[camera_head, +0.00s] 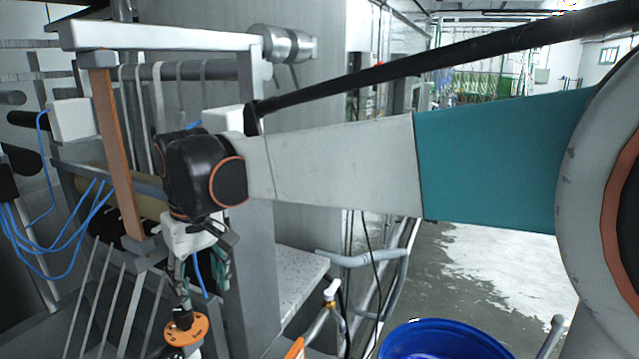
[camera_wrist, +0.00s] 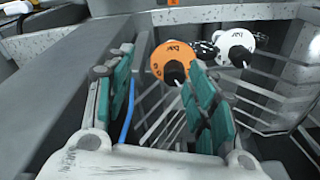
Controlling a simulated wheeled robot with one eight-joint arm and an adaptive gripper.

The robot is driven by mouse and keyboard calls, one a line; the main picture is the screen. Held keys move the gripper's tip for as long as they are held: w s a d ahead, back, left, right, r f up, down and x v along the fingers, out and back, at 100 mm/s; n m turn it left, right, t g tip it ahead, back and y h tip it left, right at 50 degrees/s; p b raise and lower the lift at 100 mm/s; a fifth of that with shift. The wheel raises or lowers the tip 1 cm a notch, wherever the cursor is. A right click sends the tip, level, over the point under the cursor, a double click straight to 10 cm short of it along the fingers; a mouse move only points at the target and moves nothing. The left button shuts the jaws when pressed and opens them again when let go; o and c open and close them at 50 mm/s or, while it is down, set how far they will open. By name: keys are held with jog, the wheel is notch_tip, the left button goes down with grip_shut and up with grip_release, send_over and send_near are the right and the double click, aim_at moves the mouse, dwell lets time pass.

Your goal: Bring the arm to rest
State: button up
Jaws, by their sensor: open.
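My arm reaches across the head view from the right, and its wrist hangs over the metal frame at left. An orange round tag (camera_wrist: 172,60) with black print shows beyond the gap, near the right finger. The orange tag (camera_head: 186,328) is below the gripper in the head view. A white round tag (camera_wrist: 235,45) is farther right in the wrist view.
Grey slanting rods (camera_head: 112,300) and an upright orange-brown bar (camera_head: 118,150) stand close to the wrist. A speckled ledge (camera_head: 298,285) lies right of the gripper. A blue tub (camera_head: 445,340) stands on the floor. Open floor (camera_head: 490,260) shows beyond it.

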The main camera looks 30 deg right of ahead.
jog(key=s+d+f+m+t+b, duration=0.1)
jog(key=s+d+f+b, duration=0.3)
jog(key=f, duration=0.4)
jog(key=s+d+f+m+t+b, duration=0.1)
jog(key=s+d+f+t+b, duration=0.2)
jog(key=s+f+b, duration=0.4)
jog(key=s+d+f+m+t+b, duration=0.1)
jog(key=s+d+f+b, duration=0.4)
jog(key=f, duration=0.5)
jog(key=shift+s+t+b, duration=0.3)
jog(key=shift+s+t, duration=0.1)
jog(key=shift+s, duration=0.05)
jog(key=shift+f, duration=0.1)
